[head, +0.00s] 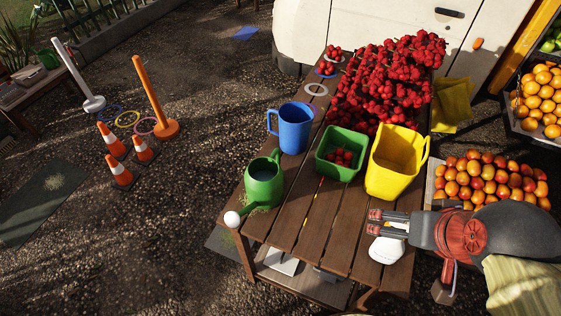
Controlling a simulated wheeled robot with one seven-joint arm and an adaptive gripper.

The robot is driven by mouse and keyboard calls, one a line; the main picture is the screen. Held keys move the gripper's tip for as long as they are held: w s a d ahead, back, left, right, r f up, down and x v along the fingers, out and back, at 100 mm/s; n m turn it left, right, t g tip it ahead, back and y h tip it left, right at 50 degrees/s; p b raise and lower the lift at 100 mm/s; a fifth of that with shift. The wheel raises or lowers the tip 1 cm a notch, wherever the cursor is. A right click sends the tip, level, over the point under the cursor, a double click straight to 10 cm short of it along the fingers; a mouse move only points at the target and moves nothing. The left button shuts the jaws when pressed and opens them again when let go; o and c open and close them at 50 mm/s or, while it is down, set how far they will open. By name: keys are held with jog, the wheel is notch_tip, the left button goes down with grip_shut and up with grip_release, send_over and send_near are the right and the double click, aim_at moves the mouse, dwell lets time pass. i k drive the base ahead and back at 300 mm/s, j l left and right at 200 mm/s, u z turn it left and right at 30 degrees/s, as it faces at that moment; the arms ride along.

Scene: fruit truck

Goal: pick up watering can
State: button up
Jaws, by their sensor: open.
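A green watering can (264,186) stands upright on the near left part of a wooden table (325,222). Its spout points to the lower left and ends in a white round head (232,219) at the table's edge. My gripper (369,222) is over the table's near right side, to the right of the can and apart from it. Its fingers point left, and it is open and empty.
A blue jug (295,128), a green container (341,154) with red fruit and a yellow pitcher (394,162) stand behind the can and gripper. A white object (386,250) lies beneath my gripper. Red fruit (385,88) fills the table's far end. Orange fruit (490,180) sits at right.

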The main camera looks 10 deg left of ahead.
aim_at(265, 195)
jog(key=u, duration=1.1)
jog(key=k+j, duration=0.05)
jog(key=j, duration=0.05)
